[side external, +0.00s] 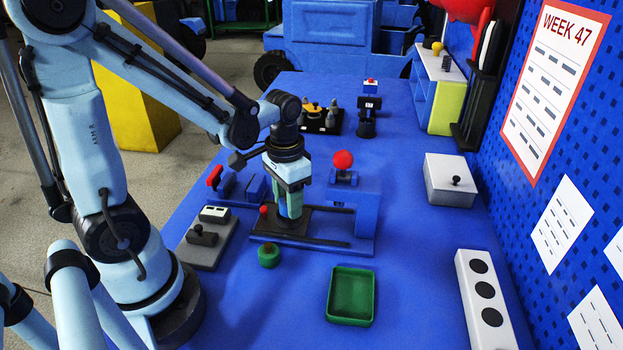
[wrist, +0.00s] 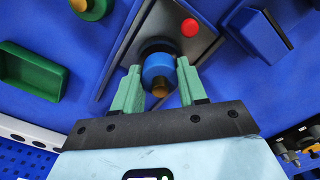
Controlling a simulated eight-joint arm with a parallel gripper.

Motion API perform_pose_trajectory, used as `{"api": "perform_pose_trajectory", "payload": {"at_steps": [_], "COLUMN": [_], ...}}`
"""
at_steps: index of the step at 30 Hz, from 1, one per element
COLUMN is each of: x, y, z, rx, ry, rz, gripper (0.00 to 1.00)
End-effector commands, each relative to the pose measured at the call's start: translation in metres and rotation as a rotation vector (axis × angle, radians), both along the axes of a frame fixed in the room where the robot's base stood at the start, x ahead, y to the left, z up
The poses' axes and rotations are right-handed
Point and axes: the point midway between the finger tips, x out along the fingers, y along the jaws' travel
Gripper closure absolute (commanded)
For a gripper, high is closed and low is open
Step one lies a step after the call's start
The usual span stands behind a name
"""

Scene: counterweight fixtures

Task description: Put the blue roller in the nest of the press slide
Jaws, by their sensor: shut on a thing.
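The blue roller (wrist: 159,70) is between the green fingers of my gripper (wrist: 159,88) in the wrist view, with a brass end showing. My gripper (side external: 290,208) is shut on it, pointing down over the press slide (side external: 268,226). In the wrist view a dark round nest (wrist: 158,46) shows directly behind the roller on the grey slide plate (wrist: 200,44). The roller's far end is hidden, so I cannot tell whether it is seated or just above the nest. In the side view the fingers mostly hide the roller.
A green roller (side external: 268,256) and a green tray (side external: 350,296) lie in front. A grey fixture (side external: 206,240) is at left.

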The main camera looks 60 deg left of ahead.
Motion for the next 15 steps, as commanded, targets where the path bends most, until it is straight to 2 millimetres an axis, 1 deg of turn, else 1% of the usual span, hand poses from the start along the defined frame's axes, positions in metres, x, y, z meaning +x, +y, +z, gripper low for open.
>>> {"api": "perform_pose_trajectory", "payload": {"at_steps": [6, 15], "x": [0.0000, 0.0001], "y": [-0.0001, -0.0001], "z": [-0.0002, -0.0083], "rx": [0.000, 0.000], "ry": [0.000, 0.000], "rz": [0.000, 0.000], "gripper": [0.91, 0.91]}}
